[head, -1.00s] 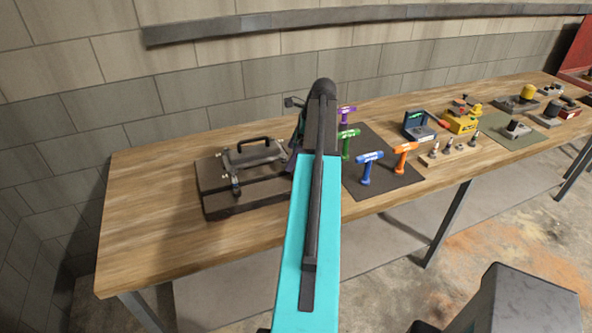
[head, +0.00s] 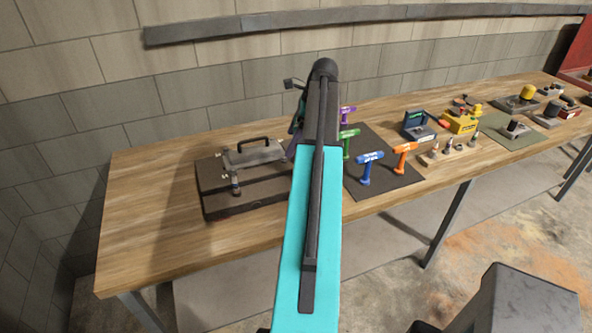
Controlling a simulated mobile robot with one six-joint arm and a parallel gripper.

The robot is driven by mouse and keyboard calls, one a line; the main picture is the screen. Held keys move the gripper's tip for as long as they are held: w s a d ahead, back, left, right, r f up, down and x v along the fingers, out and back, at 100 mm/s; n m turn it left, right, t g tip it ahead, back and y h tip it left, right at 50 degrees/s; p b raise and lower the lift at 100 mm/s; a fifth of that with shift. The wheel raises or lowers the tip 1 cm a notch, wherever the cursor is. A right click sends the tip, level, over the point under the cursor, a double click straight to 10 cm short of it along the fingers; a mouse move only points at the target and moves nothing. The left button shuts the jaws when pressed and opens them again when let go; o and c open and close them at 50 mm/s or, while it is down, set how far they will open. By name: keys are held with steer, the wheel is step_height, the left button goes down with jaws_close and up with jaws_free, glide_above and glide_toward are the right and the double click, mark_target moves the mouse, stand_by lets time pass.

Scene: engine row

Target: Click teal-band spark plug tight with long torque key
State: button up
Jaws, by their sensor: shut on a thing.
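An engine block (head: 254,153) with a black handle on top sits on a dark base at the left of the bench. A small upright plug-like part (head: 236,186) stands at its front; its band colour is too small to be sure of. My gripper (head: 297,118) shows only as a dark edge to the right of the engine, mostly hidden by my own arm. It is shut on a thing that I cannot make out. T-handled keys in purple (head: 347,114), green (head: 347,142), blue (head: 367,166) and orange (head: 403,156) stand on a dark mat.
The dark mat (head: 395,191) lies right of my arm. The bench (head: 145,220) is clear at the left. A block wall stands close behind.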

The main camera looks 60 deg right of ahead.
steer(key=shift+r, duration=2.7)
steer(key=shift+s, duration=0.1)
